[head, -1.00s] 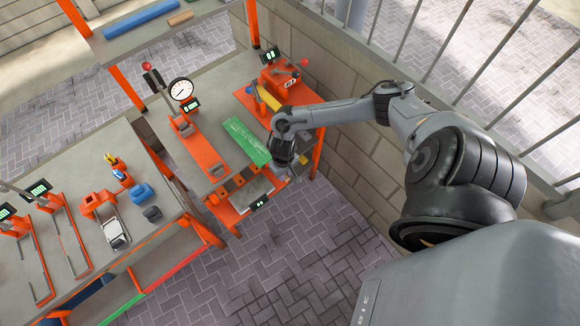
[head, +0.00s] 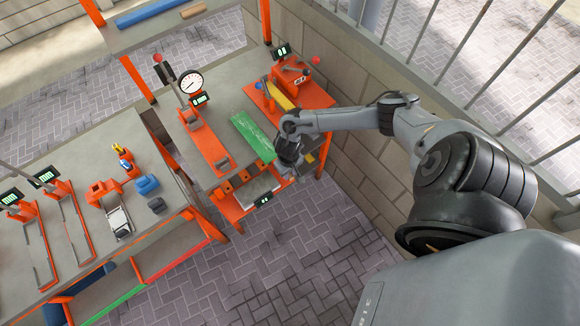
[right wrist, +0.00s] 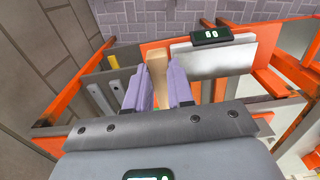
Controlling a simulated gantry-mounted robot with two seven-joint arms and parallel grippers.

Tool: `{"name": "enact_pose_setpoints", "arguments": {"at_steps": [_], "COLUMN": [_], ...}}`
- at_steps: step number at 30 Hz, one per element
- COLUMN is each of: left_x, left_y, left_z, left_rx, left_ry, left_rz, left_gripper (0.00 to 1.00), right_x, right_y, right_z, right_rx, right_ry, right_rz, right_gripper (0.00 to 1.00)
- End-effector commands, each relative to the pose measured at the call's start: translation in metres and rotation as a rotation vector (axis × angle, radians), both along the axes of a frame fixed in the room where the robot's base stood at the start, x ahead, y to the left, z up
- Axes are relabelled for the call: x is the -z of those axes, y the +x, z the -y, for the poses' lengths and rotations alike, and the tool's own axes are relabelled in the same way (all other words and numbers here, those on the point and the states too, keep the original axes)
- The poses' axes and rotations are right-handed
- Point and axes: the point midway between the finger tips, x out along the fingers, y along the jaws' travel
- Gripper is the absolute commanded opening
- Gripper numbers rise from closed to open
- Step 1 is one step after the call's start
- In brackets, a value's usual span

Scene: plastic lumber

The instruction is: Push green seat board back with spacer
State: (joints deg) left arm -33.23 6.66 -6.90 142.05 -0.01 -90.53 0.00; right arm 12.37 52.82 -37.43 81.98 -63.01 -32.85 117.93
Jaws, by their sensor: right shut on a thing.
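The green seat board (head: 252,137) lies flat on the grey bench top in the head view, its long side running from upper left to lower right. My right gripper (head: 289,155) is at the board's near right end, pointing down at the bench's front edge. In the right wrist view, the purple fingers of my right gripper (right wrist: 159,92) are shut on a tan wooden spacer (right wrist: 157,70). The arm hides the spacer in the head view. I cannot tell whether the spacer touches the board. My left gripper is in neither view.
An orange press with a dial gauge (head: 190,83) stands left of the board. An orange station with a yellow block (head: 280,96) is behind it. A grey plate with a display (head: 264,199) sits below the bench front. A block wall (head: 352,165) runs close on the right.

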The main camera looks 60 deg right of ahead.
Motion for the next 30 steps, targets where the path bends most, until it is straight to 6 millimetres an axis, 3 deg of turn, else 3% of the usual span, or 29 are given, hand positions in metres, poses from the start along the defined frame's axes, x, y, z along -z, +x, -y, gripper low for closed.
{"name": "enact_pose_setpoints", "arguments": {"at_steps": [8,16,30], "left_x": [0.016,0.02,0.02], "left_y": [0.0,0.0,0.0], "left_z": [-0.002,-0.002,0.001], "left_rx": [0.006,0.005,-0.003], "left_ry": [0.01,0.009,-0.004], "left_rz": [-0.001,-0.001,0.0], "left_gripper": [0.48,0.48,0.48], "right_x": [0.026,0.029,0.03], "right_y": [0.008,0.02,0.023], "right_z": [0.003,0.01,0.012], "right_rx": [0.002,0.001,0.001], "right_ry": [0.0,0.0,0.0], "right_rz": [0.001,0.001,0.001], "right_gripper": [0.0,0.0,0.0]}}
